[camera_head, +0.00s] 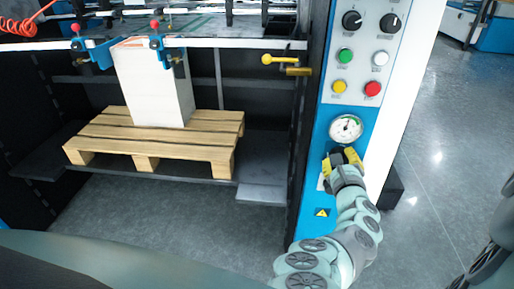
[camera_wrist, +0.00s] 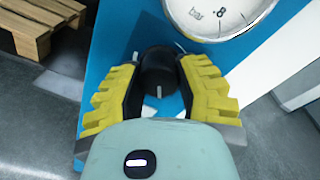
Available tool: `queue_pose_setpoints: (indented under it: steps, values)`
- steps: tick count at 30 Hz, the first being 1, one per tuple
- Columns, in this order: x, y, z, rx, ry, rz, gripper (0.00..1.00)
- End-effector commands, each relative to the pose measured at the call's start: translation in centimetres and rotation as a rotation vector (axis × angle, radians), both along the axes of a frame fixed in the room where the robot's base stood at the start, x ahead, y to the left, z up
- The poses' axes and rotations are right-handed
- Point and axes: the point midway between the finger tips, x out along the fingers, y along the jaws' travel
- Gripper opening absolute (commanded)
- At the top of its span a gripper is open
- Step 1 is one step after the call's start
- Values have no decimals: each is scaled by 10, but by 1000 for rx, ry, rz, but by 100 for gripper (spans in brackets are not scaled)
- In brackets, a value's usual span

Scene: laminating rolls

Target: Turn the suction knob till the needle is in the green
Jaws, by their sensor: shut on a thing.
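The black suction knob (camera_wrist: 158,72) sits on the blue panel in the wrist view, with a pale line on its face. My gripper (camera_wrist: 160,78) has its yellow ridged fingers closed on the knob from both sides. In the head view my gripper (camera_head: 343,158) is against the panel just below the gauge and hides the knob. The round white gauge (camera_head: 346,128) has a green band at its upper right. Its needle is too small to read surely. The wrist view shows only the gauge's lower part (camera_wrist: 215,15), with "bar" and "8" on it.
Above the gauge are yellow (camera_head: 340,87), red (camera_head: 373,89), green (camera_head: 345,56) and white (camera_head: 380,58) buttons and two black selectors. A yellow-handled lever (camera_head: 280,60) is left of the panel. A wooden pallet (camera_head: 150,140) bears a white stack (camera_head: 155,85). Open floor lies right.

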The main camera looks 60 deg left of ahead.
Motion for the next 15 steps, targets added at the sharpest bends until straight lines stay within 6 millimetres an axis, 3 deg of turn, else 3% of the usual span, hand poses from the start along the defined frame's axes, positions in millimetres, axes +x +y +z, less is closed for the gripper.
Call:
queue_pose_setpoints:
  steps: [2, 10, 15]
  values:
    - [1, -2, -3, -11, 2, -6, 40]
    - [1, -1, -2, -6, 0, -3, 68]
    - [0, -1, -1, -4, 0, -2, 70]
